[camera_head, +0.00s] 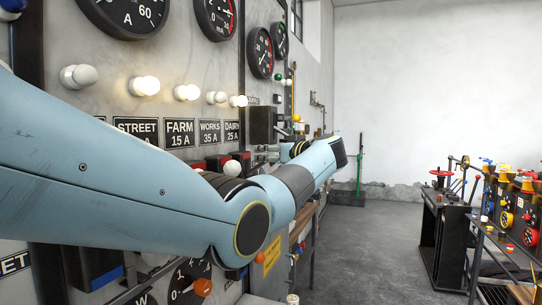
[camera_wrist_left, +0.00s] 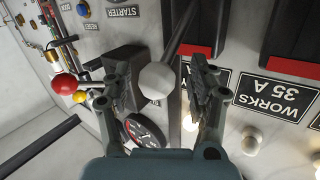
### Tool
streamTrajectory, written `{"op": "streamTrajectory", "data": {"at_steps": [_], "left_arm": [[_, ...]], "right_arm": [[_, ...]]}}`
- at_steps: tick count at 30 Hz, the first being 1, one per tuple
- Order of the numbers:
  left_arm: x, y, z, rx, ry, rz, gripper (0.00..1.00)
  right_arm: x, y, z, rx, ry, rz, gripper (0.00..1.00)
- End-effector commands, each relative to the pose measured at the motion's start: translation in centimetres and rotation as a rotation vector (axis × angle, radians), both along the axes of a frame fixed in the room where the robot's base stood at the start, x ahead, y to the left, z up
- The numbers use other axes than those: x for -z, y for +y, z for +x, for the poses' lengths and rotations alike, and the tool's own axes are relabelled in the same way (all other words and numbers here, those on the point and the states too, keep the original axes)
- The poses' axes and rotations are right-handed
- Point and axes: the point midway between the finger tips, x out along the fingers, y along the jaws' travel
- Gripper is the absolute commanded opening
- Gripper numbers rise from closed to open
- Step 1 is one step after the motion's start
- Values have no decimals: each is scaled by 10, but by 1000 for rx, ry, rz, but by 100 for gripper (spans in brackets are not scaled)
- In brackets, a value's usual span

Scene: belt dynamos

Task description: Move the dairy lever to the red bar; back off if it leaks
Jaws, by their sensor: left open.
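In the left wrist view a lever with a dark stem and white ball knob (camera_wrist_left: 157,82) stands between my open left fingers (camera_wrist_left: 160,98), with a gap visible on each side. A slot with a red bar (camera_wrist_left: 186,72) is beside it, partly hidden by a finger. The label beneath is mostly covered; the neighbouring one reads WORKS 35 A. In the head view my left gripper (camera_head: 267,152) is small and partly hidden near the panel, below the DAIRY 25 A label (camera_head: 232,131). A white knob (camera_head: 232,168) shows above my arm; I cannot tell which lever it tops. My right gripper is out of view.
Gauges (camera_head: 216,18) and several bulbs (camera_head: 187,92) line the panel above the labels. A red ball knob (camera_wrist_left: 64,85) and a yellow one (camera_wrist_left: 80,97) are near one finger. At the right stands a bench (camera_head: 445,225) with coloured devices; the floor (camera_head: 370,245) between is clear.

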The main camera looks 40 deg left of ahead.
Motion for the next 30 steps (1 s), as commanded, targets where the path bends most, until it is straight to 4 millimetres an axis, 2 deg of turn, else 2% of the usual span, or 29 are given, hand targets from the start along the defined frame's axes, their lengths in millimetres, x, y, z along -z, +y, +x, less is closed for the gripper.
{"op": "streamTrajectory", "data": {"at_steps": [5, 13, 18, 24, 30], "left_arm": [[0, -15, -3, 2, 1, -2, 59], [-6, -72, -20, 3, -1, -3, 59], [-9, -99, -29, 1, -1, -1, 59], [-12, -112, -34, -2, 0, 0, 59], [-12, -113, -34, -2, 0, 0, 59]], "right_arm": [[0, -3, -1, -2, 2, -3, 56], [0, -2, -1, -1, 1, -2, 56], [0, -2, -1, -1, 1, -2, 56], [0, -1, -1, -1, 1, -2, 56], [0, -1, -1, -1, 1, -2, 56]]}}
